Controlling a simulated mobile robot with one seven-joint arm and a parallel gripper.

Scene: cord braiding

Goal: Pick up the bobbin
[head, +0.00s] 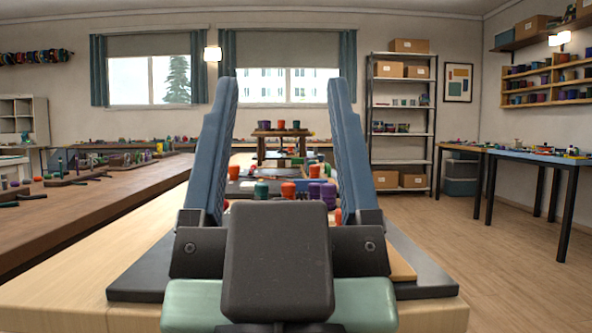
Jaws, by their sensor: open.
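My gripper (284,84) fills the middle of the head view, its two blue fingers standing wide apart with nothing between them. Beyond it, several small bobbin-like spools show in the gap: a green one (261,190), an orange-red one (288,191) and a purple one (328,195). They look small and far from the fingers. I cannot tell which is the task's bobbin. My gripper's body hides the near middle of the table and anything behind it.
A pale wooden table (60,300) with a dark mat (135,285) lies under my gripper. A brown bench (100,213) with tools runs along the left. A small raised stand (284,133) holds more spools farther back. Shelving (402,110) and a blue table (530,157) stand right. The right floor is clear.

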